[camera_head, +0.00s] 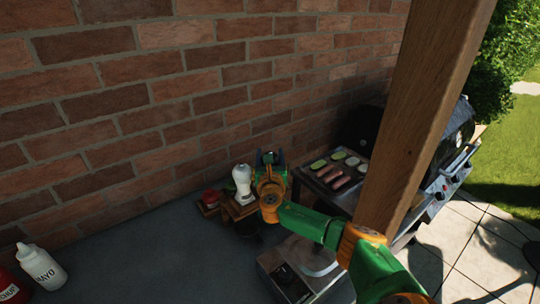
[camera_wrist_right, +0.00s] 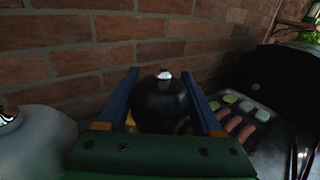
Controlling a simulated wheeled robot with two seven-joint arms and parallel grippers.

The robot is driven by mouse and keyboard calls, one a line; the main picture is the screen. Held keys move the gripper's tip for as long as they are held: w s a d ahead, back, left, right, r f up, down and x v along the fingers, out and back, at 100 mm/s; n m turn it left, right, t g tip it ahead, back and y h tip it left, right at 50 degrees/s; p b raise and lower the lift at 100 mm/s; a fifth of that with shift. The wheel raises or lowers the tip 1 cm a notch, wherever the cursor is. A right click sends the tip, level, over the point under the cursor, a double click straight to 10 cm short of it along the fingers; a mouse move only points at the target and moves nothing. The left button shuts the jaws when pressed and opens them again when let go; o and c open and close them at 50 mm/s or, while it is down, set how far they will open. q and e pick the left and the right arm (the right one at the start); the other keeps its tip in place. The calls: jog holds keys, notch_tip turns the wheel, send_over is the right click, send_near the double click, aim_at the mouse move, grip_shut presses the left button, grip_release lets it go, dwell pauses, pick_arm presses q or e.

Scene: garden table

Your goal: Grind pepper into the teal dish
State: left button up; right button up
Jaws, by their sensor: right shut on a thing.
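My right gripper (camera_head: 270,158) is at the wooden stand by the brick wall, its blue fingers pointing away from me. In the right wrist view its two fingers (camera_wrist_right: 168,103) are shut on a black pepper mill (camera_wrist_right: 161,106) with a shiny metal top knob. The mill looks upright; in the head view only its dark top (camera_head: 269,158) shows between the fingers. I cannot make out a teal dish in either view; my right arm covers part of the table. My left gripper is not in view.
A white mill (camera_head: 242,185) stands just left of the gripper on the wooden stand (camera_head: 236,210). A red item (camera_head: 211,197) is beside it. A mayo bottle (camera_head: 41,267) stands front left. A wooden post (camera_head: 420,110) and a grill (camera_head: 345,177) with food are right.

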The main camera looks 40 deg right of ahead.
jog(key=o, duration=1.4)
